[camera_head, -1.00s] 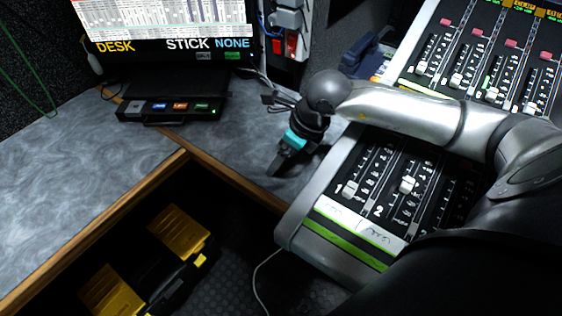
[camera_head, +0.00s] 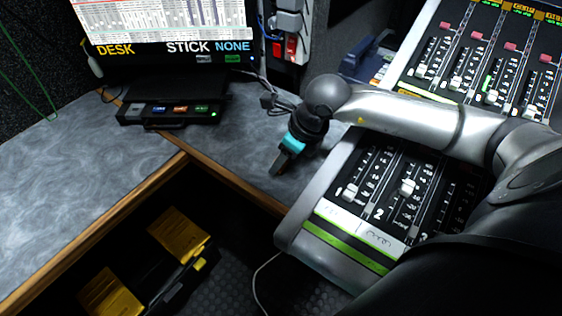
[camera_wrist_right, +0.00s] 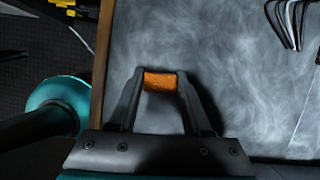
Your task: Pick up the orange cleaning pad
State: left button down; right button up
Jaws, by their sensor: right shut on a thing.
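The orange cleaning pad (camera_wrist_right: 160,82) shows in the right wrist view, between the two fingertips of my right gripper (camera_wrist_right: 161,86). The gripper is shut on it, above or at the grey desktop; I cannot tell whether the pad still touches the surface. In the head view my right gripper (camera_head: 278,164) points down at the desk strip left of the mixing console, and the pad is hidden there. My left gripper is not in view.
The mixing console (camera_head: 340,262) stands close on the right of the gripper. A black box with lit buttons (camera_head: 170,112) sits on the desk (camera_head: 60,190) below the monitor (camera_head: 165,30). A black-and-yellow case (camera_head: 180,236) lies on the floor below the wooden edge.

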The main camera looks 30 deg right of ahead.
grip_shut()
jog(key=shift+r, duration=0.1)
